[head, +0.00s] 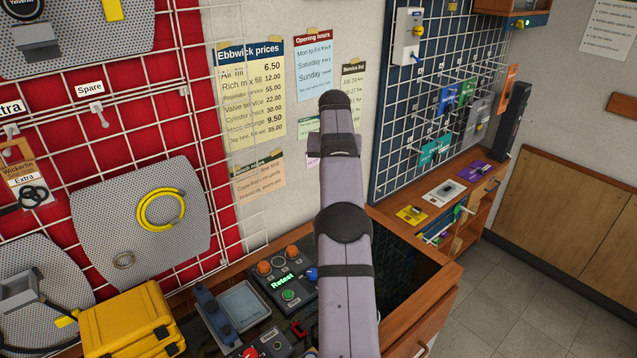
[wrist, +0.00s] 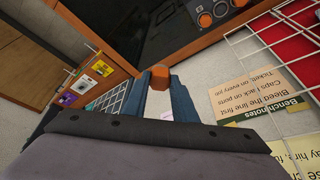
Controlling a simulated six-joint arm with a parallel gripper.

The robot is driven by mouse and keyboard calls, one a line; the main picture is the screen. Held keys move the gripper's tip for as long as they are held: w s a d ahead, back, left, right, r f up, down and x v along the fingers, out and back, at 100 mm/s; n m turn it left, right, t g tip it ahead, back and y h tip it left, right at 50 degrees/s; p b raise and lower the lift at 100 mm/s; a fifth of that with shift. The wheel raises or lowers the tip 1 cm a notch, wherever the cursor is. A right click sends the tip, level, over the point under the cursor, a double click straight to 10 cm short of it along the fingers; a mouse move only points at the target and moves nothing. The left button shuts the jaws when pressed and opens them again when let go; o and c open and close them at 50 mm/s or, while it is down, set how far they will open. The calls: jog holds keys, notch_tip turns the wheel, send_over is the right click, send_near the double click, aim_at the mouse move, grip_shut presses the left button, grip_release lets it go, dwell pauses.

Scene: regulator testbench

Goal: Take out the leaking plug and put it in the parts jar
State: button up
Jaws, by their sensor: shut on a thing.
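In the wrist view my gripper (wrist: 160,88) has its two blue fingers closed on a small orange, faceted plug (wrist: 160,73), held at the fingertips. I cannot tell whether it is the leaking one. The plug appears clear of the bench, with the wall and bench edge behind it. In the head view my purple-grey arm rises through the middle, and the fingers and plug do not show. I cannot make out a parts jar in either view.
A dark panel (head: 283,284) with orange knobs (head: 292,252), a blue knob (head: 312,274) and a green Retest button (head: 288,295) sits on the bench. A yellow case (head: 130,322) stands left. A wire grid (head: 205,130) and a low shelf (head: 470,200) flank the wall.

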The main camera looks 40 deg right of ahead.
jog(key=s+d+m+g+b, duration=0.1)
jog(key=s+d+m+b, duration=0.15)
jog(key=s, duration=1.55)
jog(key=s+a+f+n+t+y, duration=0.1)
jog(key=s+a+f+n, duration=0.4)
jog(key=a+f, duration=0.5)
notch_tip(320, 180, down, 2)
jog(key=shift+s+f+t+p, duration=0.25)
jog(key=shift+s+t+p, duration=0.1)
jog(key=shift+s, duration=0.25)
jog(key=shift+n, duration=0.25)
jog(key=shift+f, duration=0.1)
jog(key=shift+f+b, duration=2.3)
jog(key=shift+f, duration=0.65)
